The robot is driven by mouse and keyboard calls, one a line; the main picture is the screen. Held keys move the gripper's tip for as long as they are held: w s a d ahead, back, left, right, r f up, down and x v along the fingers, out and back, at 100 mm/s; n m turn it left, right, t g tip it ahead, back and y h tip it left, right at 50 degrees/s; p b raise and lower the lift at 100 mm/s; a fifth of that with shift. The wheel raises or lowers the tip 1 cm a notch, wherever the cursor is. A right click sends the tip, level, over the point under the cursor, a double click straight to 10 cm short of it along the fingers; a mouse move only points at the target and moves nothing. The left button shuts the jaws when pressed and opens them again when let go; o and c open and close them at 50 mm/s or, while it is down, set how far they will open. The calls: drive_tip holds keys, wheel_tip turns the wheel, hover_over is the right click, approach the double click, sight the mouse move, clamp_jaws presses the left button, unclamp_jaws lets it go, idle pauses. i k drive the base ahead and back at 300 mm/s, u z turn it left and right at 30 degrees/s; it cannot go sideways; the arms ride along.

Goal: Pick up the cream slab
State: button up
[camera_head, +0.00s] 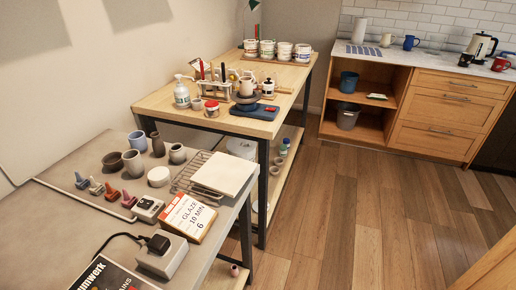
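The cream slab (224,173) is a flat, pale square plate. It lies on a wire rack (187,182) at the right edge of the grey table in the near left. Part of the rack shows to the left of the slab. The slab's top is bare. My gripper is not in view.
The grey table (60,226) also holds small pots, a white round piece (158,176), a glaze card (187,218) and a power block (162,254). Behind it stands a wooden table (158,103) with pottery tools. Wooden floor (325,235) is clear to the right.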

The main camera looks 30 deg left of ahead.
sight(226, 175)
drive_tip(key=z, duration=0.05)
drive_tip(key=i, duration=1.9)
drive_tip(key=u, duration=2.85)
drive_tip(key=i, duration=0.7)
drive_tip(key=z, duration=0.05)
drive_tip(key=k, duration=0.4)
drive_tip(key=u, duration=0.05)
